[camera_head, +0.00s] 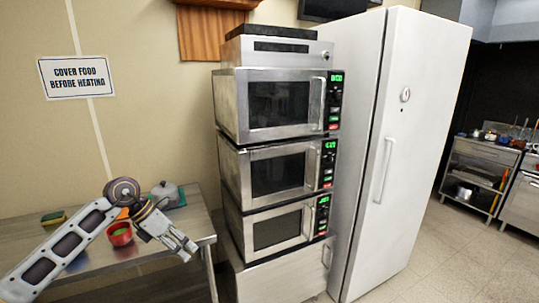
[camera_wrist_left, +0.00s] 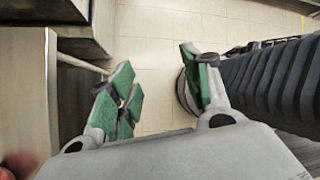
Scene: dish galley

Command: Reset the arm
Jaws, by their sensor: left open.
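My left arm reaches in from the left in the head view, over the steel table (camera_head: 205,226). My left gripper (camera_head: 188,252) is at the table's right end, in front of the microwave stack, and points down and to the right. In the left wrist view the green-padded fingers of my left gripper (camera_wrist_left: 160,88) stand apart with nothing between them, above the tiled floor (camera_wrist_left: 160,50). My right gripper shows in neither view.
A red bowl (camera_head: 120,238), a grey lidded pot (camera_head: 165,192) and a sponge (camera_head: 54,217) are on the table. Stacked microwaves (camera_head: 277,172) and a white fridge (camera_head: 408,130) stand to the right. Tiled floor (camera_head: 450,262) is clear at the lower right.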

